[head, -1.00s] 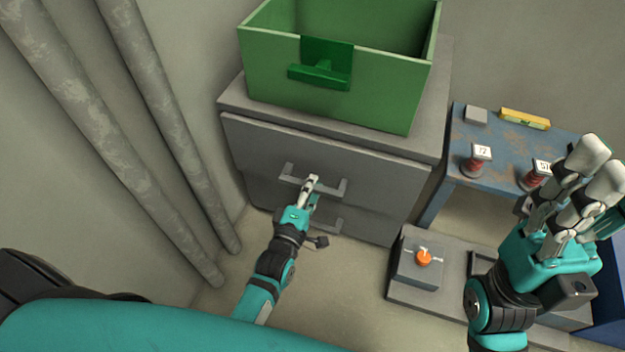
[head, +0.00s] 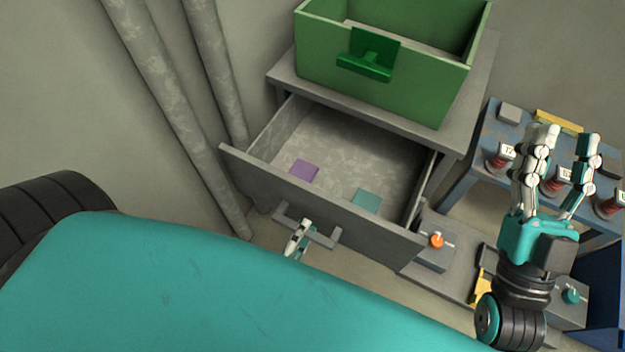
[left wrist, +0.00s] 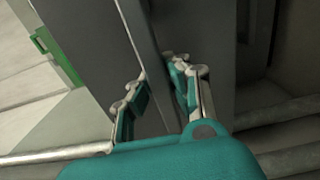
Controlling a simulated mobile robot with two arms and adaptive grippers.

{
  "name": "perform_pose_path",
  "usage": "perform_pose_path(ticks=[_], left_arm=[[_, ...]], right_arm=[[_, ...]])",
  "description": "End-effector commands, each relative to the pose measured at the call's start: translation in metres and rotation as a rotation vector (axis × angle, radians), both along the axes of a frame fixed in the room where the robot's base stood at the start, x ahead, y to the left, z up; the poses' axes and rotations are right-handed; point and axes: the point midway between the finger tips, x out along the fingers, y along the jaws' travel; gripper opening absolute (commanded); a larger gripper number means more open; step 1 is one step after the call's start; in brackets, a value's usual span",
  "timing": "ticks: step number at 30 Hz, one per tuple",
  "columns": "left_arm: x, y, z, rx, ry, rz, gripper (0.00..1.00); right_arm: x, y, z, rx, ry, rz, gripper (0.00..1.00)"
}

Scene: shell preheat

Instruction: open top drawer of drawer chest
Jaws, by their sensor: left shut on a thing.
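The grey drawer chest (head: 452,133) stands in the middle of the head view. Its top drawer (head: 330,145) is pulled well out. A purple flat piece (head: 303,170) and a teal flat piece (head: 367,200) lie inside it. The drawer's grey bar handle (head: 322,238) is on its front. My left gripper (head: 300,232) is shut on the handle; my teal body hides most of that arm. In the left wrist view its fingers (left wrist: 160,92) sit either side of a grey bar. My right gripper (head: 562,145) is open and empty, raised in front of the blue table.
A green open box (head: 385,85) stands on the chest. The blue table (head: 478,140) to the right holds several red labelled items and a yellow level (head: 560,120). An orange knob (head: 436,240) is on a grey unit beside the drawer. Pipes (head: 165,95) run along the left wall.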

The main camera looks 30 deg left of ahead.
Motion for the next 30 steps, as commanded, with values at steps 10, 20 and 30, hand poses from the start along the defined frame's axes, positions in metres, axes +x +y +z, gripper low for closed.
perform_pose_path(ticks=[10,20,30], left_arm=[[-0.018,0.001,0.000,0.002,0.000,0.000,0.00],[-0.018,0.001,0.000,0.002,0.000,0.000,0.17],[-0.017,0.001,0.000,0.001,0.000,0.000,0.40]], right_arm=[[0.011,0.001,-0.014,-0.029,0.100,-0.006,0.40],[0.012,0.001,-0.014,-0.029,0.100,-0.006,0.40],[0.011,0.001,-0.014,-0.029,0.100,-0.005,0.40]])
